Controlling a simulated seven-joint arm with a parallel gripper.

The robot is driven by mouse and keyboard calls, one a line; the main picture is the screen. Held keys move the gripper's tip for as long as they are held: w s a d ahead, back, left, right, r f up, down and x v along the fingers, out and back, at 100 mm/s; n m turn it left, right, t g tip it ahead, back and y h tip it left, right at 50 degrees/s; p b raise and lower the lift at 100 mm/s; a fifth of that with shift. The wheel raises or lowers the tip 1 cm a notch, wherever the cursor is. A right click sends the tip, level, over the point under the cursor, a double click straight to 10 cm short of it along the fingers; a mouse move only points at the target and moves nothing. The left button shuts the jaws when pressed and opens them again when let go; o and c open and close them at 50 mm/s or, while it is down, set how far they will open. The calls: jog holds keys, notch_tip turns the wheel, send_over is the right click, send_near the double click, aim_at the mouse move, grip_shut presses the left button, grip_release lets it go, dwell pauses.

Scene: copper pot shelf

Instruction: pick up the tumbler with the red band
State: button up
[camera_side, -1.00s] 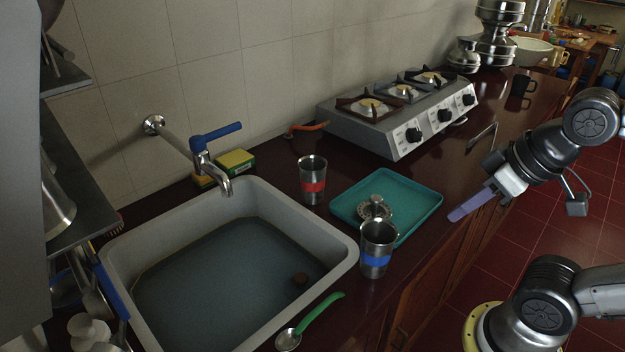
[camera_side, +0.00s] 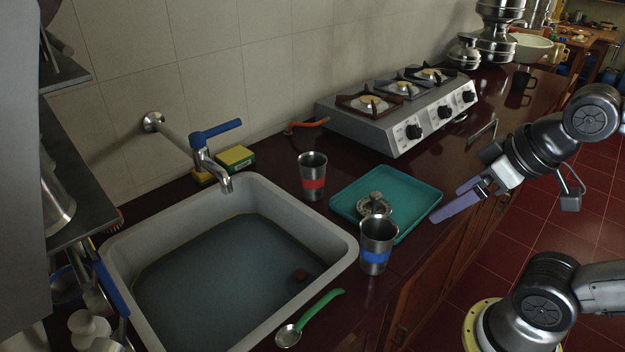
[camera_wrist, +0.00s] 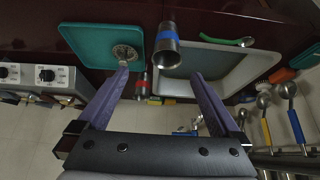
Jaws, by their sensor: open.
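The steel tumbler with the red band (camera_side: 312,178) stands upright on the dark counter between the sink and the teal tray. In the wrist view the red-banded tumbler (camera_wrist: 141,86) shows between my fingers, well beyond them. A second steel tumbler with a blue band (camera_side: 377,245) stands upright nearer the counter's front edge, between the sink and the tray; it also shows in the wrist view (camera_wrist: 166,44). My gripper (camera_side: 458,208) is open and empty, with purple fingers, to the right of the tray. In the wrist view its fingers (camera_wrist: 161,72) are spread wide.
The teal tray (camera_side: 421,197) holds a round metal item (camera_side: 375,204). The sink (camera_side: 133,245) with water lies left. A green-handled spoon (camera_side: 312,315) lies at the front. The gas stove (camera_side: 393,134) stands behind the tray. A faucet (camera_side: 213,150) and yellow-green sponge (camera_side: 236,158) are by the wall.

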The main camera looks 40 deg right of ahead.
aim_at(303, 163)
jog(key=w+d+r+n+t, duration=0.1)
jog(key=w+r+t, duration=0.3)
jog(key=w, duration=0.7)
jog(key=w+d+r+t, duration=0.1)
jog(key=w+r+t, duration=0.25)
jog(key=w, duration=0.75)
jog(key=w+d+f, duration=0.2)
jog(key=w+f, duration=0.2)
jog(key=f, duration=0.5)
jog(key=w+d+f, duration=0.2)
jog(key=w+f, duration=0.1)
jog(key=f, duration=0.6)
jog(key=shift+m, duration=0.3)
jog(key=x, duration=0.8)
jog(key=shift+d, duration=0.1)
jog(key=shift+f+x, duration=0.2)
jog(key=shift+x, duration=1.15)
jog(key=shift+f+x, duration=0.15)
jog(key=shift+x, duration=1.15)
jog(key=shift+s, duration=0.15)
jog(key=shift+c, duration=0.2)
jog(key=c, duration=1.1)
